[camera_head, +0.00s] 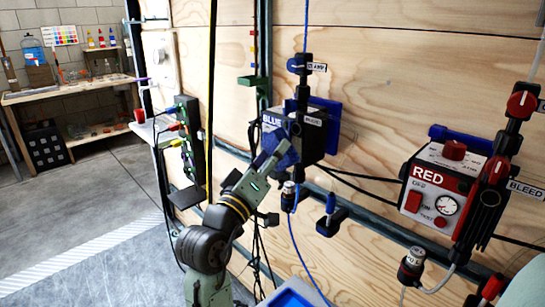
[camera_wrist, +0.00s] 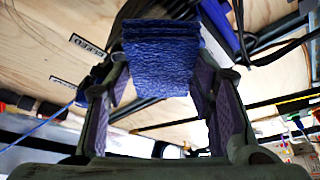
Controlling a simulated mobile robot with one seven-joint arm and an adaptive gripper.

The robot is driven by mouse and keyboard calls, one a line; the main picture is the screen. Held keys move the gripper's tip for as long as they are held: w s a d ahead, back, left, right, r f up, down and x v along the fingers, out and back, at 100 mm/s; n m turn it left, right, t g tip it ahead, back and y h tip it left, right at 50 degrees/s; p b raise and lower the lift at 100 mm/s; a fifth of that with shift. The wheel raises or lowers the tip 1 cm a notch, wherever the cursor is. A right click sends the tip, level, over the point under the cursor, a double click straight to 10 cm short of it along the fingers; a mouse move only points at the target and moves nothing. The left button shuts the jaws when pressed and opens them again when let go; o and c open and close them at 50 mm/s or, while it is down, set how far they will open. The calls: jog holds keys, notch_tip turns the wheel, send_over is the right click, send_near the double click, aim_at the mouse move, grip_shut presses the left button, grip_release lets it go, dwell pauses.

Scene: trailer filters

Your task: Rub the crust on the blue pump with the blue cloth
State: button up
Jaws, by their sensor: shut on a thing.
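The blue pump (camera_head: 314,138) is a dark box labelled BLUE, mounted on the plywood wall in the middle of the head view. My gripper (camera_head: 268,163) is raised in front of the pump's lower left side. It is shut on the folded blue cloth (camera_head: 284,150), which overlaps the pump's front in this view. I cannot tell whether the cloth touches the pump. In the wrist view the ribbed blue cloth (camera_wrist: 162,62) sits between the two fingers. The crust is not visible; the cloth and gripper hide part of the pump's face.
A red pump (camera_head: 432,190) with a gauge hangs to the right. A blue-handled valve (camera_head: 300,64) stands above the blue pump, and a blue hose (camera_head: 294,240) hangs below. A black power strip (camera_head: 186,140) is to the left. A workbench (camera_head: 70,88) stands far back left.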

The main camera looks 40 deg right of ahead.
aim_at(291, 162)
jog(key=shift+w+d, duration=0.1)
jog(key=shift+d, duration=0.9)
jog(key=shift+s+d+p, duration=0.1)
jog(key=shift+s+p, duration=0.75)
jog(key=shift+s, duration=1.15)
jog(key=shift+w, duration=2)
jog(key=shift+f+b, duration=0.1)
jog(key=shift+b, duration=0.2)
jog(key=shift+s+a, duration=0.15)
jog(key=shift+a, duration=1.3)
jog(key=shift+s+a, duration=0.1)
jog(key=shift+a, duration=1.35)
jog(key=shift+a, duration=0.1)
